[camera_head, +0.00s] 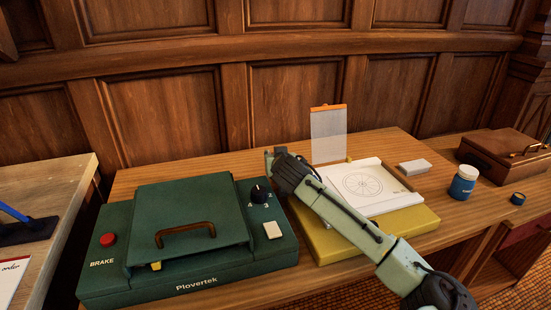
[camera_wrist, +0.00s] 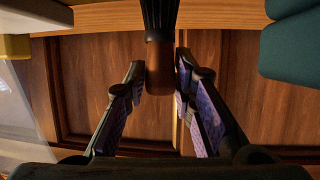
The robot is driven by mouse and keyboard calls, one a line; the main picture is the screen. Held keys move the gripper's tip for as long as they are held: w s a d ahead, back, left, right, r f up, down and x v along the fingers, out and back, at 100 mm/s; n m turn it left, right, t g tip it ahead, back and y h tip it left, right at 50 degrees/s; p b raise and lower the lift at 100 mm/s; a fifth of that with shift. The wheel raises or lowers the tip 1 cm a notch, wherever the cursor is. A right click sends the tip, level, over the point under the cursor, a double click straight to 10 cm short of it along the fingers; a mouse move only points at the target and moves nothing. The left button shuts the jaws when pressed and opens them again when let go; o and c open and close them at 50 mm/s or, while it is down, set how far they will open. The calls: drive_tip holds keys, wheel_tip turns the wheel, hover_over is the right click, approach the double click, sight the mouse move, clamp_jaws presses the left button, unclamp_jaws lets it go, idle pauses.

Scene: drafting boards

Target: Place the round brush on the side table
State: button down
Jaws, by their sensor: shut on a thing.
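My gripper (camera_head: 271,158) is over the back edge of the wooden desk, between the green machine and the yellow board. In the wrist view my gripper (camera_wrist: 160,78) is shut on the round brush (camera_wrist: 159,66), with its brown handle between the fingers and its dark end pointing to the top of the picture. In the head view the brush is not clearly visible. A separate table (camera_head: 70,175) with a pale wooden top stands at the left edge; I cannot tell for sure that it is the side table.
The green Plovertek machine (camera_head: 270,262) stands between that table and my arm. A yellow board (camera_head: 415,227) with a paper tray is under my arm. A blue jar (camera_head: 463,185), its cap and a brown case (camera_head: 500,155) are at right. Panelled wall stands behind.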

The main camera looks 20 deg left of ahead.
drive_tip(key=shift+f, duration=0.3)
drive_tip(key=shift+f, duration=0.2)
drive_tip(key=c, duration=1.4)
unclamp_jaws()
drive_tip(key=shift+o, duration=0.2)
drive_tip(key=shift+r, duration=0.25)
drive_tip(key=shift+s+d, duration=0.1)
drive_tip(key=shift+s, duration=0.15)
drive_tip(key=b+v, duration=0.3)
drive_tip(key=v, duration=0.8)
drive_tip(key=shift+r, duration=0.25)
